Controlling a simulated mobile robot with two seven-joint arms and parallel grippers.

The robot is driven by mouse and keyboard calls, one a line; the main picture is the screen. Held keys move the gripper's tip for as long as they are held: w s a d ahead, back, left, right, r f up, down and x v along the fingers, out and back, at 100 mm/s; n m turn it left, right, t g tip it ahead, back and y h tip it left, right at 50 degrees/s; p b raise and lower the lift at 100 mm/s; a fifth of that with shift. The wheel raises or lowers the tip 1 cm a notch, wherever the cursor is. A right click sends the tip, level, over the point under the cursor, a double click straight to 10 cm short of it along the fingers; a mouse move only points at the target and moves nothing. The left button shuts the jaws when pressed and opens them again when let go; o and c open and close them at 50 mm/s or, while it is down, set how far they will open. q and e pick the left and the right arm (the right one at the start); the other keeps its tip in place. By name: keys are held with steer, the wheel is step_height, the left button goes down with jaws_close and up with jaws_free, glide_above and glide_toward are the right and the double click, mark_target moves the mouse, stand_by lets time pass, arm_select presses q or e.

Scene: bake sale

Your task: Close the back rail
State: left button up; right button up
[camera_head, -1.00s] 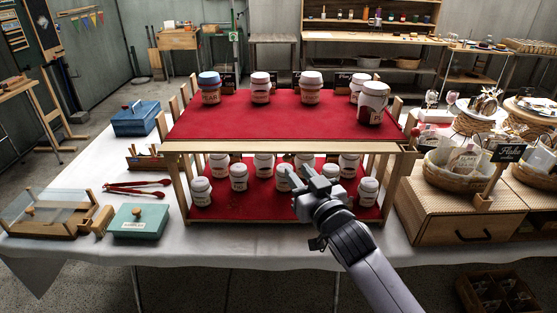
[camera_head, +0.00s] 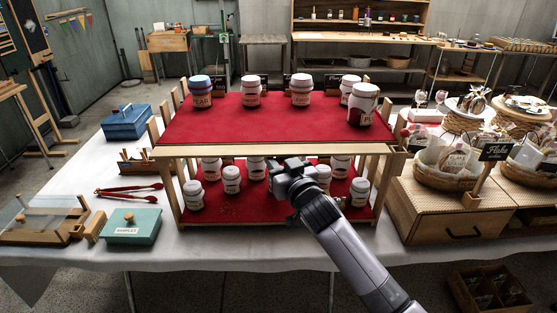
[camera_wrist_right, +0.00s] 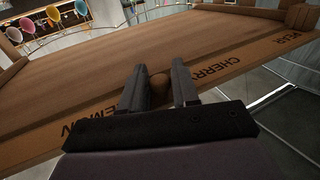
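A wooden two-level rack (camera_head: 270,151) with red cloth on its levels stands on the white table. I cannot clearly pick out the back rail; the far edge of the rack is partly covered by jars and dark cards. My right gripper (camera_head: 287,170) is in front of the lower level, just below the front edge of the top, hiding some lower jars. In the right wrist view, its two fingers (camera_wrist_right: 158,85) are apart, with a round brown knob (camera_wrist_right: 158,92) between them. A wooden board (camera_wrist_right: 90,85) beyond them reads LEMON, CHERRY and PEAR along its edge. My left gripper is out of view.
Several jars (camera_head: 301,91) stand on the rack's top and several on its lower level. A blue box (camera_head: 126,122), red tongs (camera_head: 130,190) and a green box (camera_head: 132,226) are left. Baskets (camera_head: 446,165) on a wooden drawer unit (camera_head: 455,232) are close on the right.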

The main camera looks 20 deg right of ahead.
mark_target(273, 149)
jaws_close()
